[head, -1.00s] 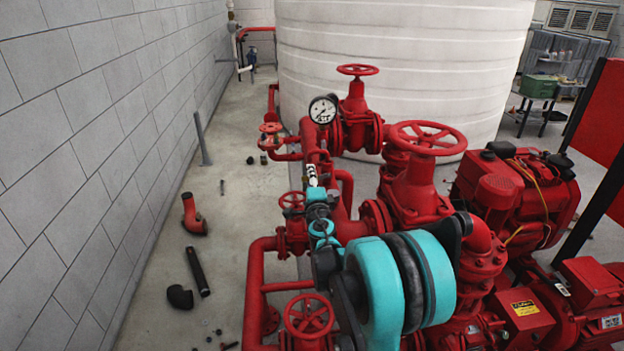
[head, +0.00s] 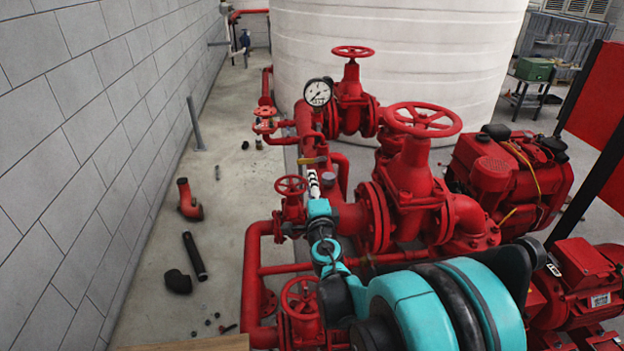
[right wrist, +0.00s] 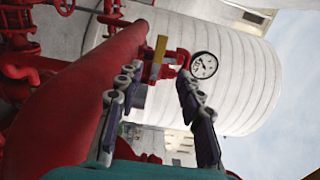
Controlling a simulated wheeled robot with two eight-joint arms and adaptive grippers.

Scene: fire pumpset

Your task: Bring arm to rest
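My right arm, teal and black, reaches in from the bottom right of the head view. Its gripper (head: 313,183) is over the red pipework, just short of a small valve with a yellow lever (head: 312,160). In the right wrist view the two fingers of the gripper (right wrist: 156,78) stand apart with nothing between them. The yellow lever (right wrist: 159,49) shows beyond the fingertips, and I see no contact with it. My left gripper is in neither view.
A pressure gauge (head: 318,92) and red handwheels (head: 420,118) rise close around the arm. A red engine (head: 510,180) stands at right, a white tank (head: 400,50) behind. Loose pipe pieces (head: 194,256) lie on the floor at left. A wooden edge (head: 190,344) shows at the bottom.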

